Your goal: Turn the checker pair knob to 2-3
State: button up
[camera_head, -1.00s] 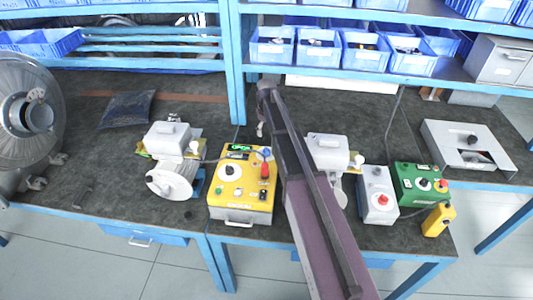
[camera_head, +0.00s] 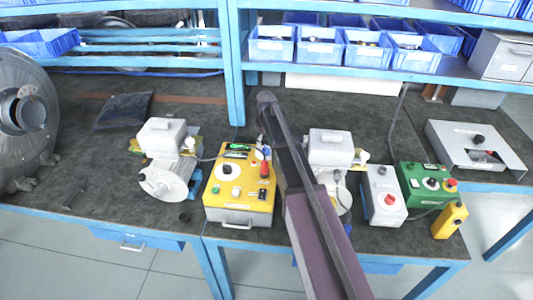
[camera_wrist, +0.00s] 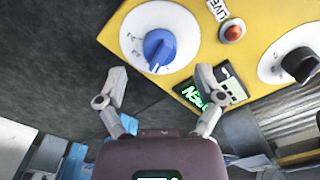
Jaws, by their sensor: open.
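The checker is a yellow box (camera_head: 240,207) on the bench. In the wrist view its yellow top (camera_wrist: 262,22) shows a blue knob (camera_wrist: 159,48) on a white dial and a black knob (camera_wrist: 300,64) on another dial. The blue knob also shows in the head view (camera_head: 266,151), at the box's far right corner. The dial marks are too small to read, so I cannot tell the setting. My gripper (camera_wrist: 161,76) is open and empty, its fingertips apart and close to the blue knob, one toward each side. In the head view my arm hides part of the gripper.
A red lamp (camera_wrist: 233,31) marked LIVE and a green-lit display (camera_wrist: 212,92) sit beside the blue dial. A motor blower (camera_head: 165,160) stands left of the checker. Another (camera_head: 330,150), a grey box (camera_head: 383,195) and a green box (camera_head: 424,185) stand to the right.

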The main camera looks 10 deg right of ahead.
aim_at(266, 147)
jog(key=shift+f+b, duration=1.45)
jog(key=shift+f, duration=0.3)
jog(key=c, duration=1.1)
